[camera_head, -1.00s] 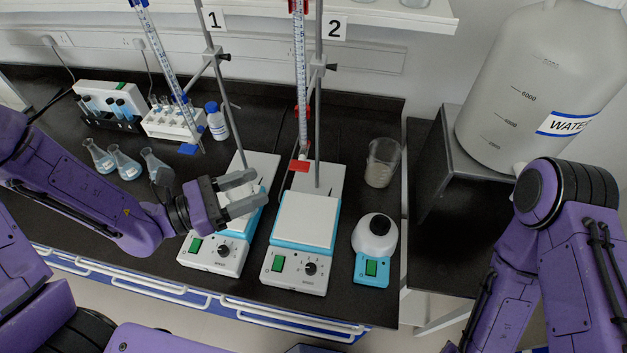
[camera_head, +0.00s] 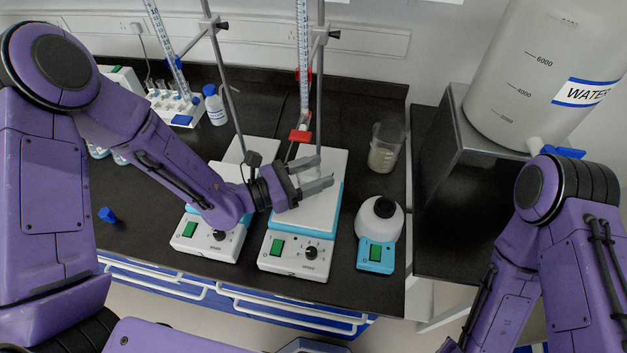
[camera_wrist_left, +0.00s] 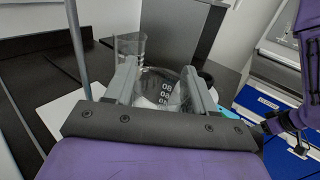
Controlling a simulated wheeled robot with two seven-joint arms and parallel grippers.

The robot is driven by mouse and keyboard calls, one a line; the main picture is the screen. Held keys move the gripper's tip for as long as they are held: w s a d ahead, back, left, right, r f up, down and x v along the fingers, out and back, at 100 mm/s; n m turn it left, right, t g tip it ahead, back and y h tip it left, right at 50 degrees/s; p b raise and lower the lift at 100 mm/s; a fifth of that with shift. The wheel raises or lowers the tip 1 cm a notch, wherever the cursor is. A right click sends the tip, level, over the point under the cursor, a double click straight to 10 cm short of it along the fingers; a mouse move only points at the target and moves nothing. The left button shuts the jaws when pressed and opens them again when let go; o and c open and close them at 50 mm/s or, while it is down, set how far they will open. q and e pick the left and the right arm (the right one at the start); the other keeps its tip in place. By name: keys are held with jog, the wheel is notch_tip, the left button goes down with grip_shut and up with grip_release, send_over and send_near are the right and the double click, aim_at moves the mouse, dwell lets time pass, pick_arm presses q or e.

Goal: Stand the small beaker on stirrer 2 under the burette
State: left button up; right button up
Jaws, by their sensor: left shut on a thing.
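My left gripper (camera_head: 326,172) is shut on the small beaker, above the white plate of stirrer 2 (camera_head: 318,222). The clear beaker (camera_wrist_left: 160,88) shows between the fingers in the left wrist view, with dark markings on its wall. In the head view the fingers mostly hide it, and I cannot tell whether its base touches the plate. The burette (camera_head: 303,62) with a red tap (camera_head: 300,135) hangs at the back of stirrer 2, behind the gripper. My right arm shows at the right, but its gripper is out of view.
A larger beaker (camera_head: 384,148) stands right of stirrer 2, behind a small white-and-blue mixer (camera_head: 378,235). Stirrer 1 (camera_head: 208,236) is on the left, partly under my left arm. Stand rods rise behind both stirrers. A water container (camera_head: 535,75) stands far right.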

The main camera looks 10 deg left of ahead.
pick_arm(q)
notch_tip(320, 180, down, 3)
jog(key=shift+w+r+p, duration=0.15)
jog(key=shift+p, duration=0.2)
jog(key=shift+w+f, duration=0.1)
jog(key=shift+f, duration=0.15)
jog(key=shift+s, duration=0.2)
jog(key=o, duration=0.7)
jog(key=shift+f, duration=0.15)
jog(key=o, duration=0.4)
jog(key=shift+w, duration=0.1)
jog(key=shift+r, duration=0.35)
jog(key=b+v, duration=0.2)
jog(key=v, duration=1)
jog(key=shift+f, duration=0.15)
